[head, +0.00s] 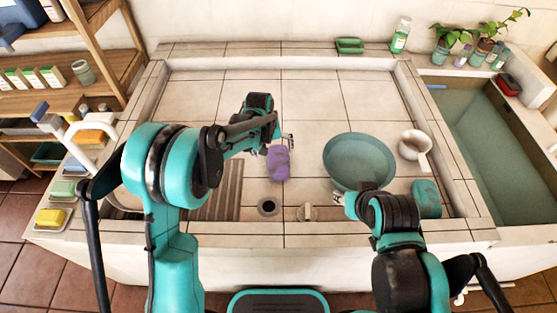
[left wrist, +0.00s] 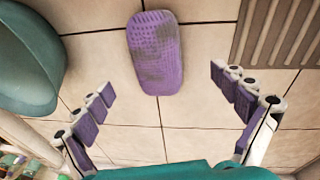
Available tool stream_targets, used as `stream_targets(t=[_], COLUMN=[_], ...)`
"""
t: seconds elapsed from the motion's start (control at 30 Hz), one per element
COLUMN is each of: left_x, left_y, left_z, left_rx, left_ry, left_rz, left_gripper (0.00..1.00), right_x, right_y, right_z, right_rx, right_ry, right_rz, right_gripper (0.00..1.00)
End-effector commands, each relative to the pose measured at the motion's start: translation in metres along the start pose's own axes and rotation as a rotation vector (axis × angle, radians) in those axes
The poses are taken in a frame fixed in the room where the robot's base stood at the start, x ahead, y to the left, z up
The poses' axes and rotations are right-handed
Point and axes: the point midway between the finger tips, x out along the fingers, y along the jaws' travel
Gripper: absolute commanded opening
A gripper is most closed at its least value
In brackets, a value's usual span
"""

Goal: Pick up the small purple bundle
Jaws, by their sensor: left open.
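The small purple bundle (head: 278,163) lies on the tiled floor of the washbasin, left of the round teal tub. In the left wrist view the bundle (left wrist: 155,50) is a rounded block with a woven texture and greyish patches. My left gripper (head: 286,138) is just above and behind it in the head view. In the left wrist view its two fingers (left wrist: 161,84) are spread wide, with nothing between the pads, and the bundle lies beyond the tips. My right gripper (head: 341,199) is low by the tub's front edge; its fingers are too small to read.
The teal tub (head: 358,158) stands right of the bundle, with a white dipper (head: 415,146) and a teal bundle (head: 426,198) farther right. A ribbed drainboard (head: 217,190) is to the left. Bare tiles lie behind.

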Motion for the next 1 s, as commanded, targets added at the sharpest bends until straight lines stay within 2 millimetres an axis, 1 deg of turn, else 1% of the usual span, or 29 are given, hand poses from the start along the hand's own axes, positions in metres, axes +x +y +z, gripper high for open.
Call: stream_targets(t=[0.03,0.23,0.4,0.53,0.7,0.77,0.83,1.0], left_x=[0.007,0.030,0.049,0.061,0.088,0.096,0.100,0.099], left_y=[0.004,0.008,0.008,0.008,0.008,0.008,0.009,0.009], left_z=[-0.002,-0.003,-0.003,-0.006,-0.011,-0.011,-0.011,-0.011], left_rx=[-0.002,-0.007,-0.008,-0.008,-0.007,-0.007,-0.007,-0.008], left_ry=[-0.009,-0.027,-0.027,-0.027,-0.026,-0.026,-0.026,-0.026], left_rz=[-0.001,-0.003,-0.003,-0.003,-0.003,-0.003,-0.003,-0.003], left_gripper=[0.97,0.97,0.97,0.97,0.97,0.97,0.97,0.97], right_x=[-0.002,0.000,0.006,0.011,0.023,0.025,0.026,0.025], right_y=[0.000,0.000,0.000,0.000,0.000,0.000,0.000,0.000], right_z=[-0.002,0.000,0.004,0.008,0.016,0.018,0.019,0.018], right_rx=[0.000,0.000,0.000,0.000,0.000,0.000,0.000,0.000], right_ry=[0.000,0.000,0.000,0.000,0.000,0.000,0.000,0.000], right_rz=[0.000,0.000,0.000,0.000,0.000,0.000,0.000,0.000], right_gripper=[0.40,0.40,0.40,0.40,0.40,0.40,0.40,0.40])
